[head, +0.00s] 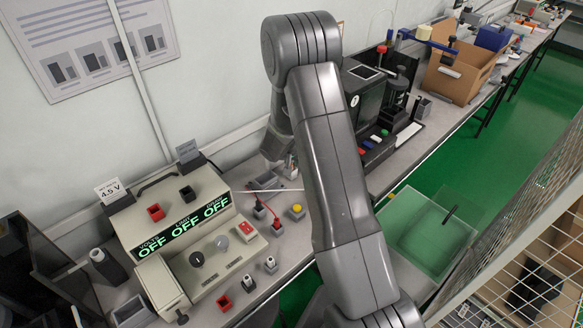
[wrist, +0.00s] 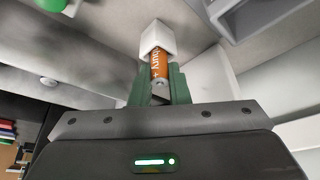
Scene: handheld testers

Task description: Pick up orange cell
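The orange cell (wrist: 160,66) has dark and white lettering and a metal end. In the wrist view its far end sits in a white square holder (wrist: 157,38). My gripper (wrist: 159,72) has green fingers, one on each side of the cell's near end. The fingers are very close to the cell, but I cannot tell whether they press on it. In the head view my arm hides most of the gripper and I cannot make out the cell.
A beige tester (head: 185,240) with "OFF" displays stands on the grey bench at the left. A dark machine (head: 375,95) and a cardboard box (head: 460,75) stand farther back. Small coloured holders and a red lead (head: 270,213) lie near my arm. A green object (wrist: 52,5) shows in the wrist view.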

